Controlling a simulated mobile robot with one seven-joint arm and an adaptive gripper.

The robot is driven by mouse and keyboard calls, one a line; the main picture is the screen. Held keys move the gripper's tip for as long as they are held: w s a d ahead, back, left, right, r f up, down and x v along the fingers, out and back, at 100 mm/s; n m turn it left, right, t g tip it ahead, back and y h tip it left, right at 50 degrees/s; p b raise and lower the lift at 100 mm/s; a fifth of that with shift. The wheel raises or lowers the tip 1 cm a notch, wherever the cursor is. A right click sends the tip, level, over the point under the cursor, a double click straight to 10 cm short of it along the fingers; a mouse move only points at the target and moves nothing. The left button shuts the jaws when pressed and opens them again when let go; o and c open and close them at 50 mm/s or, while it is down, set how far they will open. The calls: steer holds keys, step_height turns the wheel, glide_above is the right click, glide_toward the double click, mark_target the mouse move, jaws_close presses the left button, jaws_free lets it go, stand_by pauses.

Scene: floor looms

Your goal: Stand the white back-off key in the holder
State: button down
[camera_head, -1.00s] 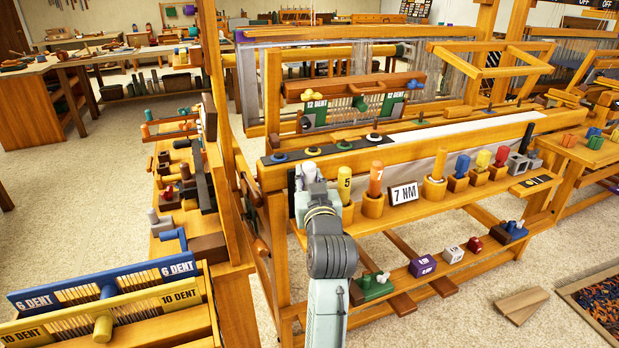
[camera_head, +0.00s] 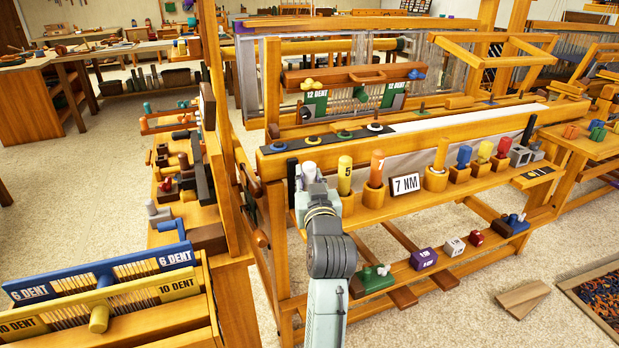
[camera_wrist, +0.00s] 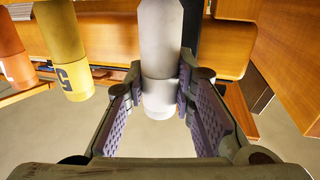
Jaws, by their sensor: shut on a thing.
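The white back-off key (camera_wrist: 160,45) is a plain pale cylinder with a wider collar. It also shows in the head view (camera_head: 309,170), upright at the left end of the loom's shelf. My gripper (camera_wrist: 160,98) is shut on it, with a purple ribbed pad on each side. In the head view my gripper (camera_head: 318,192) covers most of the key. I cannot tell whether its lower end is inside a holder. No holder for it shows clearly.
A yellow key marked 5 (camera_head: 345,174) stands close right of the white key, then an orange key marked 7 (camera_head: 376,172). A black upright piece (camera_head: 292,182) is close on the left.

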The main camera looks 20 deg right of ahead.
stand_by(0.4)
steer(key=c, duration=1.3)
jaws_free()
steer(key=s, duration=0.2)
steer(key=s+a, duration=0.1)
steer(key=s, duration=0.4)
steer(key=shift+s+a, duration=0.2)
steer(key=shift+a, duration=0.05)
